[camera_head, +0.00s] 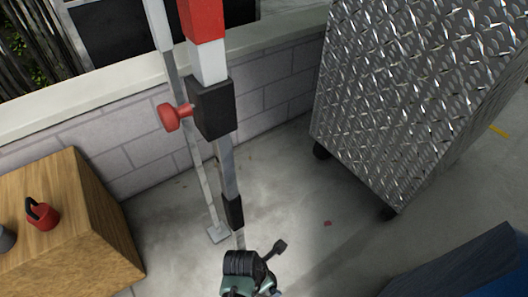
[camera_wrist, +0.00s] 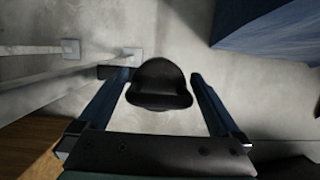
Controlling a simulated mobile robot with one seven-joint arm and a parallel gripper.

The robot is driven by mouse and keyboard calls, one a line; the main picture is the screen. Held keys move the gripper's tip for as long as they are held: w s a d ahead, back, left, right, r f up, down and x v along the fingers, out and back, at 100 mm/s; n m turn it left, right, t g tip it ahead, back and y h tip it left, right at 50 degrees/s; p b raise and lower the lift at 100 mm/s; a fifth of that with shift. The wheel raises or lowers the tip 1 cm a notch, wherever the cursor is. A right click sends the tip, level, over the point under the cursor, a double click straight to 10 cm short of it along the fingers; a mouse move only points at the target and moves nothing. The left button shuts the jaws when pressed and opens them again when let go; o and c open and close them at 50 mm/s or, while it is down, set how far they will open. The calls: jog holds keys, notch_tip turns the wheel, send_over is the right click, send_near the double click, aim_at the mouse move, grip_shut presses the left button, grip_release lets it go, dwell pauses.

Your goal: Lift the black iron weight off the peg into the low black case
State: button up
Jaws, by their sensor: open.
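My gripper (camera_wrist: 160,76) is open in the wrist view, with one blue-grey finger on each side. A black rounded object (camera_wrist: 160,83), which looks like the iron weight, shows between the fingers with a gap on both sides. I cannot tell how far beyond the fingertips it is. The peg under it is not visible. In the head view only the dark and green top of my wrist shows at the bottom centre, and it hides what is below it. The low black case cannot be made out in either view.
A wooden box (camera_head: 75,240) at left bears a red weight (camera_head: 43,214). A diamond-plate cabinet (camera_head: 410,80) stands right; a blue block (camera_head: 465,268) is lower right.

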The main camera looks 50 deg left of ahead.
jog(key=shift+c, duration=0.2)
grip_shut()
jog(key=shift+w+a+r, duration=0.1)
jog(key=shift+a+r, duration=0.05)
jog(key=shift+r, duration=0.3)
notch_tip(320, 180, up, 10)
jog(key=p, duration=0.4)
jog(key=shift+f, duration=0.25)
